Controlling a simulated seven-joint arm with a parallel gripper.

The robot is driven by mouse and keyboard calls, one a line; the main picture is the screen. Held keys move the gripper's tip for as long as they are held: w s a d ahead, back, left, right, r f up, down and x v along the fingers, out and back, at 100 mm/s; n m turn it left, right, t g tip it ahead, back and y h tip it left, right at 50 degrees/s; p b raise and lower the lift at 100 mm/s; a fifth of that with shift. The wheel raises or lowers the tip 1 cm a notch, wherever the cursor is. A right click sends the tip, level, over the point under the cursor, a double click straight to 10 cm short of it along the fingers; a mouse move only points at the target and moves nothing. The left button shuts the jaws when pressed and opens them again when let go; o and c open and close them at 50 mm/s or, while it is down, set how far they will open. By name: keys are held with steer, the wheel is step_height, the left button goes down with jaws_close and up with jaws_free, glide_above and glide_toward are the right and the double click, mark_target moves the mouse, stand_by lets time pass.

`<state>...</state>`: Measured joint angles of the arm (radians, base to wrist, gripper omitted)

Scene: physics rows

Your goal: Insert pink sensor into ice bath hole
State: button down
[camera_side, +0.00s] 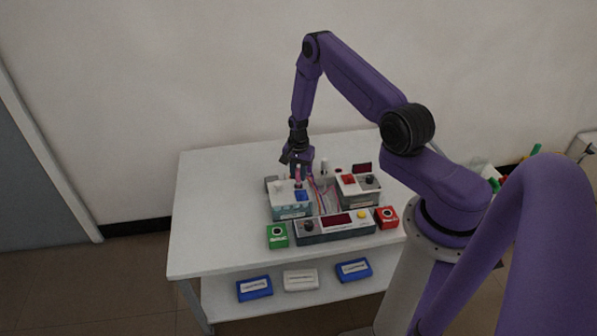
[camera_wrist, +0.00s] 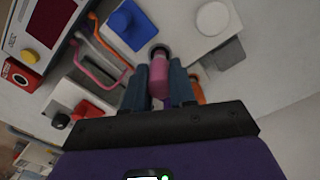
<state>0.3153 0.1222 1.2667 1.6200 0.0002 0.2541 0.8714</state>
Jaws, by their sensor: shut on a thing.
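The pink sensor (camera_wrist: 158,78) is between the two blue-grey fingers of my gripper (camera_wrist: 160,90), which is shut on it. In the side view my gripper (camera_side: 297,168) points down over the back of a white-topped box (camera_side: 291,211), with the pink sensor (camera_side: 298,173) just below it. This box appears to be the ice bath; its pale top (camera_wrist: 180,25) shows in the wrist view. A dark round hole (camera_wrist: 159,50) in that top lies at the sensor's far end. I cannot tell whether the tip is inside the hole or just above it.
A blue block (camera_wrist: 132,24) and a white round knob (camera_wrist: 212,18) stand on the box beside the hole. Pink and orange wires (camera_wrist: 103,58) run nearby. A second instrument (camera_side: 358,190) and a display panel (camera_side: 335,227) stand close. The table's left side is clear.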

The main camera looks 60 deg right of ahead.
steer(key=shift+f, duration=1.4)
stand_by(0.4)
steer(key=shift+c, duration=2.3)
jaws_free()
steer(key=shift+r, duration=0.1)
steer(key=shift+r, duration=3.2)
